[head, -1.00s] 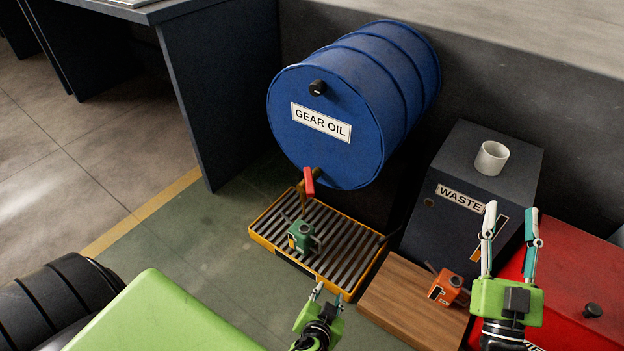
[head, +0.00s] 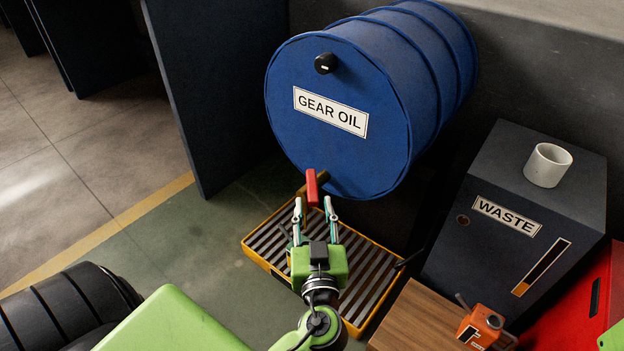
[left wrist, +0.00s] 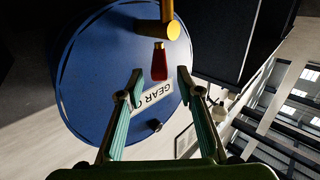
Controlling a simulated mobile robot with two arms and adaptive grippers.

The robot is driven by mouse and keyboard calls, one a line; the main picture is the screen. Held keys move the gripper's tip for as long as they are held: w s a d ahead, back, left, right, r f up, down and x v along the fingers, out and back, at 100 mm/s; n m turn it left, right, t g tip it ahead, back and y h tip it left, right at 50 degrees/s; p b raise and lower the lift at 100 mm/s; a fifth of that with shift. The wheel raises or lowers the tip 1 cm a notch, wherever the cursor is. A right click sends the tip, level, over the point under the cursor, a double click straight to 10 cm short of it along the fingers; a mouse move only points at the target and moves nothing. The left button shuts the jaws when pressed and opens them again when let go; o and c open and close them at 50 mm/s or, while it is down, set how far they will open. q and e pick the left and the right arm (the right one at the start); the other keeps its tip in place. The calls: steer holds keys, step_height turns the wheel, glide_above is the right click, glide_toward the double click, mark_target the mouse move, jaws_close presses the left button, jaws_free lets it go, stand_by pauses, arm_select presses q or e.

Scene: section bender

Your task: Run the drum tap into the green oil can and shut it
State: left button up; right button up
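The red tap handle (head: 312,188) stands on the brass tap (head: 322,182) at the lower front of the blue drum (head: 340,165), labelled GEAR OIL. My left gripper (head: 315,210) is open and empty just below the handle. In the left wrist view the handle (left wrist: 159,63) appears just beyond and between the spread fingertips, and they do not grip it. The green oil can is not visible now; my left gripper covers the part of the drip tray where it stood. My right gripper's fingers are out of view.
The slatted drip tray (head: 262,262) has a yellow rim and lies under the tap. The dark WASTE box (head: 550,215) carries a white cup (head: 548,165). Floor left of the tray is clear.

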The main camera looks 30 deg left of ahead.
mark_target(311, 171)
arm_select(q)
steer(key=b+x, duration=0.1)
steer(key=x, duration=0.9)
steer(key=shift+f, duration=0.1)
jaws_close()
